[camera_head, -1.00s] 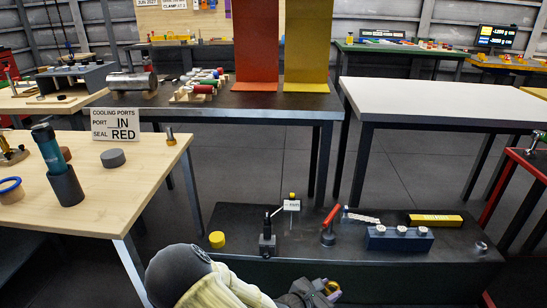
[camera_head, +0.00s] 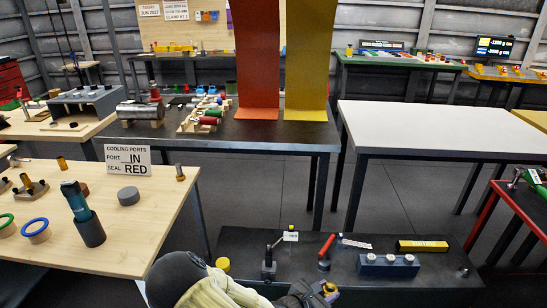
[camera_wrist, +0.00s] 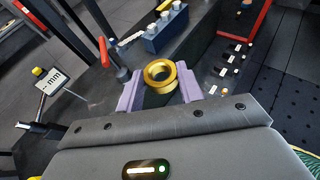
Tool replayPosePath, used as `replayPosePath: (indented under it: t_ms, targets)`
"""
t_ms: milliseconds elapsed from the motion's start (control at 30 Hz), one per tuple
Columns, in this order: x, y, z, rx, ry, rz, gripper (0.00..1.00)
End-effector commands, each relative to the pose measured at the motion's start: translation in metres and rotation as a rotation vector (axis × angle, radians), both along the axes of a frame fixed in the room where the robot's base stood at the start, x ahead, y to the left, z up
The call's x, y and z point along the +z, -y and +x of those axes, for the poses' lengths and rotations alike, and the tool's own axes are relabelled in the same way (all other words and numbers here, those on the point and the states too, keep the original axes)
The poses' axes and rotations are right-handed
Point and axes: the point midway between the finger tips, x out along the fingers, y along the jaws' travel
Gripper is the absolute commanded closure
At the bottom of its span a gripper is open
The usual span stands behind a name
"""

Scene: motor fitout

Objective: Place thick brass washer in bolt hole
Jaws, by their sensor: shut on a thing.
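My gripper (camera_head: 325,290) is at the bottom edge of the head view, in front of the low dark bench. In the wrist view its two lilac fingers (camera_wrist: 160,90) are shut on a thick brass washer (camera_wrist: 159,70). The washer is a gold ring with its opening facing the camera, held clear above the bench. It is a small yellow shape in the head view (camera_head: 330,287). I cannot pick out a bolt hole with certainty in either view.
The low dark bench (camera_head: 345,272) carries a blue block (camera_head: 388,264) with white-topped knobs, a red-handled tool (camera_head: 326,246), a yellow box (camera_head: 422,246) and a gauge. A wooden table (camera_head: 130,235) stands left, a bare white-topped table (camera_head: 430,130) behind. Grey floor lies between.

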Motion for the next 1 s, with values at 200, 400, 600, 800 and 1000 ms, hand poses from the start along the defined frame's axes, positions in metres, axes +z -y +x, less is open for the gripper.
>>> replayPosePath:
  t_ms: [200,400,600,800,1000]
  targets:
    - [0.044,0.002,0.0,-0.003,0.0,-0.001,0.89]
    - [0.074,0.002,0.0,-0.004,0.001,0.0,0.89]
    - [0.105,0.002,0.0,-0.003,0.0,-0.001,0.89]
    - [0.135,0.001,0.0,-0.001,0.0,0.0,0.89]
    - [0.159,0.002,-0.001,-0.001,0.0,0.0,0.89]
